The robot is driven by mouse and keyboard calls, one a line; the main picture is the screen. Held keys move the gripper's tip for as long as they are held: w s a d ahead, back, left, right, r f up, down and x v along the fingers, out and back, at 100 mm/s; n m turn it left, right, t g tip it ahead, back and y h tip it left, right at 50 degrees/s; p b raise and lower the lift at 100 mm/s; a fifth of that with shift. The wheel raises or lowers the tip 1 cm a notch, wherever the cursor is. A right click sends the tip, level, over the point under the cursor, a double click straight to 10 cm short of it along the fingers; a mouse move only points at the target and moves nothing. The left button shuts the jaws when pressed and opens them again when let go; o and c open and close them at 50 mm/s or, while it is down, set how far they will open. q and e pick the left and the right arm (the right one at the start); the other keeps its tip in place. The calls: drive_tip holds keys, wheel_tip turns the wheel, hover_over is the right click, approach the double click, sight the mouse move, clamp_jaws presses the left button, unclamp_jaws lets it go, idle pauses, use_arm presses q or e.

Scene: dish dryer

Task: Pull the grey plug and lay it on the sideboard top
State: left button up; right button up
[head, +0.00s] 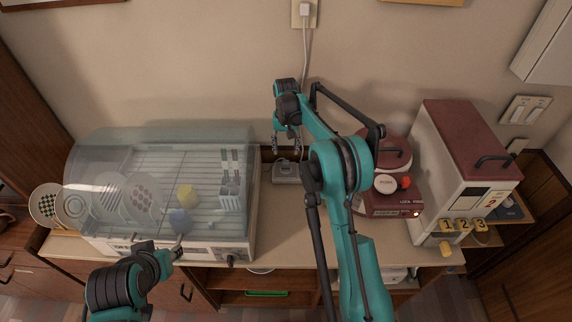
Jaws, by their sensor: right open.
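A small grey box (286,172) sits on the sideboard top (282,230) near the wall. A pale cord runs down the wall behind my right arm towards it. My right gripper (286,149) is open and points down just above and behind the grey box, its fingers apart. I cannot make out a separate grey plug at the box; it may be hidden by the gripper or too small to tell. A pale plug (305,10) sits in the wall outlet at the top. My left gripper (178,247) is at the dish dryer's front edge; its finger opening is unclear.
The dish dryer (160,190) with a clear cover, plates and cups fills the left. A red-brown appliance (392,203) and a white cabinet-like machine with a red top (462,140) stand at the right. Bare sideboard shows in the middle front.

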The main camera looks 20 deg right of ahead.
sight(286, 161)
drive_tip(key=shift+f, duration=0.1)
wheel_tip(286, 161, down, 9)
drive_tip(key=b, duration=0.5)
idle(1.2)
clamp_jaws()
drive_tip(key=shift+r, duration=0.35)
drive_tip(key=shift+r+p, duration=1.5)
drive_tip(key=shift+r, duration=1.35)
